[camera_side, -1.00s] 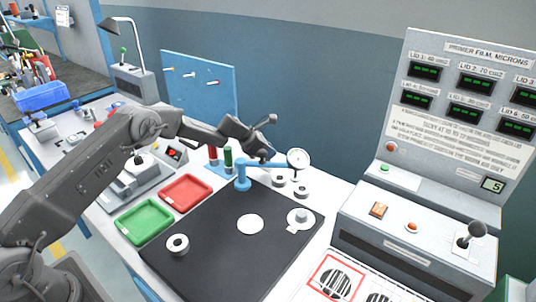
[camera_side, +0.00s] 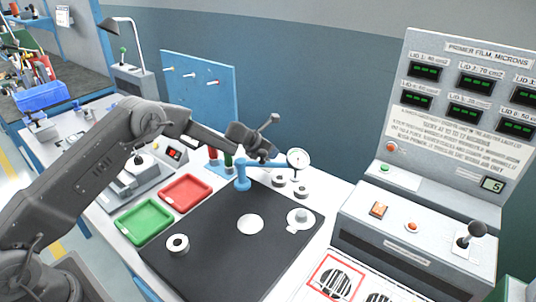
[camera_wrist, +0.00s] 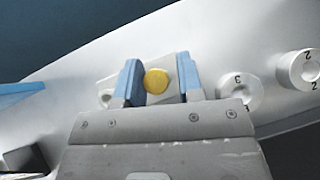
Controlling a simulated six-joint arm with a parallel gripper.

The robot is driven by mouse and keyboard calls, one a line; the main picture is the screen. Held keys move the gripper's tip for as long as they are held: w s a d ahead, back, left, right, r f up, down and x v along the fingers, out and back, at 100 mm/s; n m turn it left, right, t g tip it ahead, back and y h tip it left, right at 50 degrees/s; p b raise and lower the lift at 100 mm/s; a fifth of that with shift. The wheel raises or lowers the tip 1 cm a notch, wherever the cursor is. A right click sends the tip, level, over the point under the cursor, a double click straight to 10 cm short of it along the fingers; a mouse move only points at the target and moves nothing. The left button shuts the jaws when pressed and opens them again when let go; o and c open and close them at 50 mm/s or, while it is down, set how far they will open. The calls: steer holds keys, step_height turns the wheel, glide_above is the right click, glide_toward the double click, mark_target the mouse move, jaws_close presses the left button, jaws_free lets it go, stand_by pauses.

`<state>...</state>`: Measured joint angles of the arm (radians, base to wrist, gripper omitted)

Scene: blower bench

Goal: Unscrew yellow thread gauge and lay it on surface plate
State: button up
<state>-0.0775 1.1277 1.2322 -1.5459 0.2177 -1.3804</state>
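In the wrist view a round yellow knob (camera_wrist: 156,80), which looks like the end of the yellow thread gauge, sits between the two blue fingers of my gripper (camera_wrist: 159,78). My gripper looks open, with a small gap at the knob's right. In the side view my gripper (camera_side: 264,157) is low behind the blue dial-indicator stand, and the yellow gauge is hidden there. The dark flat plate (camera_side: 205,262), seemingly the surface plate, lies in front.
The blue stand with its dial (camera_side: 298,158) is close to my gripper. White numbered rings (camera_wrist: 238,92) lie to the right. Red (camera_side: 186,193) and green (camera_side: 146,222) trays sit left of the plate. White round parts (camera_side: 249,224) lie on the plate, with bare room between.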

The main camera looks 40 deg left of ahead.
steer(key=shift+a+m+g+h, duration=0.2)
steer(key=shift+m+h, duration=0.25)
steer(key=shift+m, duration=0.15)
steer(key=shift+a+m+g+h, duration=0.1)
steer(key=shift+a+m+h, duration=0.05)
steer(key=shift+m+h, duration=0.4)
steer(key=shift+m+g+h, duration=0.5)
steer(key=shift+m+h, duration=0.2)
steer(key=shift+m, duration=0.45)
steer(key=shift+c, duration=0.4)
jaws_close()
steer(key=shift+d+n+t+y, duration=0.1)
steer(key=shift+n+t+y, duration=0.4)
steer(key=shift+n+y, duration=0.45)
steer(key=shift+a+n+t+y, duration=0.15)
steer(key=shift+n+y, duration=0.25)
steer(key=shift+n, duration=0.35)
steer(key=shift+a+n+t+y, duration=0.15)
steer(key=shift+n+y, duration=0.2)
steer(key=shift+n, duration=0.35)
steer(key=shift+d, duration=0.1)
